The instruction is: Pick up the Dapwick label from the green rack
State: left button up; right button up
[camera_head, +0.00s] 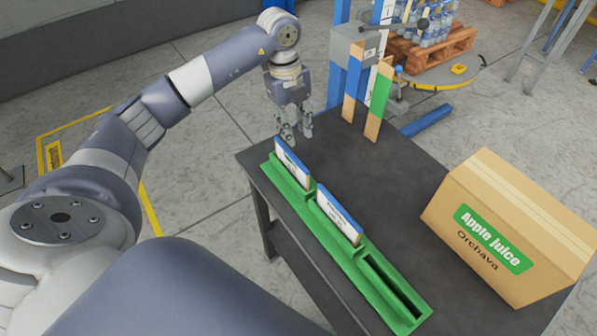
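The green rack (353,262) lies along the left edge of the dark table. It holds two upright white labels with blue top edges. The far label (291,167) is in the far slot and the other label (338,218) is in the middle slot. Their print is too small to read, so I cannot tell which is the Dapwick label. The near slot is empty. My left gripper (297,131) points down near the far label, just beyond it in the picture. Its fingers are apart with nothing seen between them. My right gripper is not in view.
An Apple Juice Orchava cardboard box (500,225) stands on the right of the dark table (395,165). Tall green, blue and tan boards (379,98) stand at the table's far edge. A pallet with bottles (430,45) is behind. The table's middle is clear.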

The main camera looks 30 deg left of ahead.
aim_at(291, 153)
pick_arm(q)
jog(key=shift+n+y, duration=0.4)
jog(key=shift+y, duration=0.3)
jog(key=f+p, duration=0.1)
jog(key=f, duration=0.2)
jog(key=f+p, duration=0.1)
jog(key=f, duration=0.1)
jog(key=s+f+p, duration=0.1)
jog(key=f, duration=0.2)
jog(key=shift+a+f, duration=0.2)
jog(key=shift+f, duration=0.15)
jog(key=shift+s+f, duration=0.1)
jog(key=shift+f, duration=0.1)
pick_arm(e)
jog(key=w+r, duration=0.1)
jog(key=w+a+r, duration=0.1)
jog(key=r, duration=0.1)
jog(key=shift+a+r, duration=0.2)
pick_arm(q)
grip_shut()
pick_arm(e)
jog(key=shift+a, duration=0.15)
